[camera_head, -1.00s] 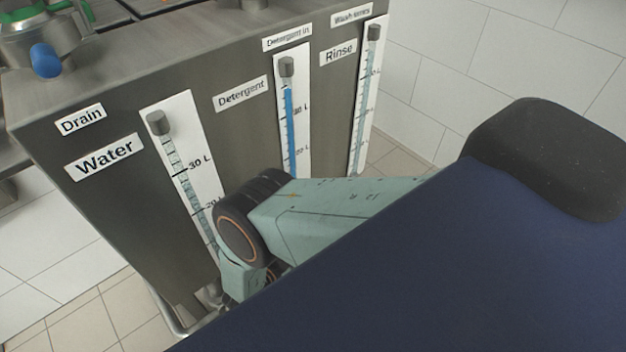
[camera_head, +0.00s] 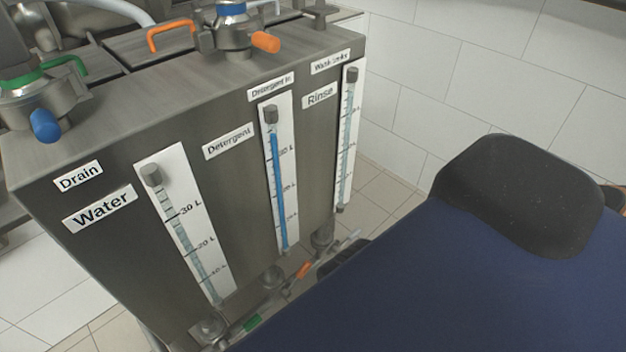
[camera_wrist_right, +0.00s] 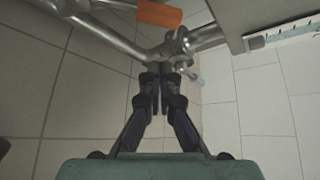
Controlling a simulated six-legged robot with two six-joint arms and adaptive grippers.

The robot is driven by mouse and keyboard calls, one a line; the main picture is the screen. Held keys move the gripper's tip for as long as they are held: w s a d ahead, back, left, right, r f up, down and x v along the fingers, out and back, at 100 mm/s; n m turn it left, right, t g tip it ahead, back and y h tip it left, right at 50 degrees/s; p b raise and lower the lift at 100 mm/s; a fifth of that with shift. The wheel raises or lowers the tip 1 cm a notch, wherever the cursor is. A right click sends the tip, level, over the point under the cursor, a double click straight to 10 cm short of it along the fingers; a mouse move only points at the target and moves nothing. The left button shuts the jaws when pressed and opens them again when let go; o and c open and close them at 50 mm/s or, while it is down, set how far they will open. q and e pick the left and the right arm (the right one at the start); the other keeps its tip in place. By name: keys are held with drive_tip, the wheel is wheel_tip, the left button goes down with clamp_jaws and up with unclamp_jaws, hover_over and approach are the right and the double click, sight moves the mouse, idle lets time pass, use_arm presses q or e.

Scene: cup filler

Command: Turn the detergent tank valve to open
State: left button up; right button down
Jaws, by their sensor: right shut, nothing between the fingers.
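The detergent gauge (camera_head: 283,190), with a blue column, is on the steel tank front (camera_head: 235,185) in the head view. Below it, a small orange handle (camera_head: 303,269) sits on the low pipework. In the right wrist view, an orange handle (camera_wrist_right: 158,14) shows at the top edge, on or near a metal pipe. My right gripper (camera_wrist_right: 162,76) is shut and empty, below that handle in the picture, with a pipe joint just beyond its tips. I cannot tell whether it touches the pipe. My left gripper is in neither view.
A valve with a blue ring and orange handle (camera_head: 265,42) stands on the tank top; a blue-handled one (camera_head: 44,125) is at left. A green handle (camera_head: 251,322) is low under the water gauge (camera_head: 180,225). Tiled floor (camera_wrist_right: 245,125) lies open at right in the wrist view.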

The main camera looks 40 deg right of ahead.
sight(297, 279)
use_arm(q)
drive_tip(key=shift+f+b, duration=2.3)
drive_tip(key=shift+b, duration=0.2)
use_arm(e)
drive_tip(key=w+f+m+y, duration=0.1)
drive_tip(key=w, duration=0.5)
drive_tip(key=shift+w+d+f+m+y, duration=0.2)
drive_tip(key=shift+f+m+y, duration=0.1)
drive_tip(key=shift+f+y, duration=0.1)
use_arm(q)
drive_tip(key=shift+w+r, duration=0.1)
use_arm(e)
drive_tip(key=shift+s+a+r, duration=0.1)
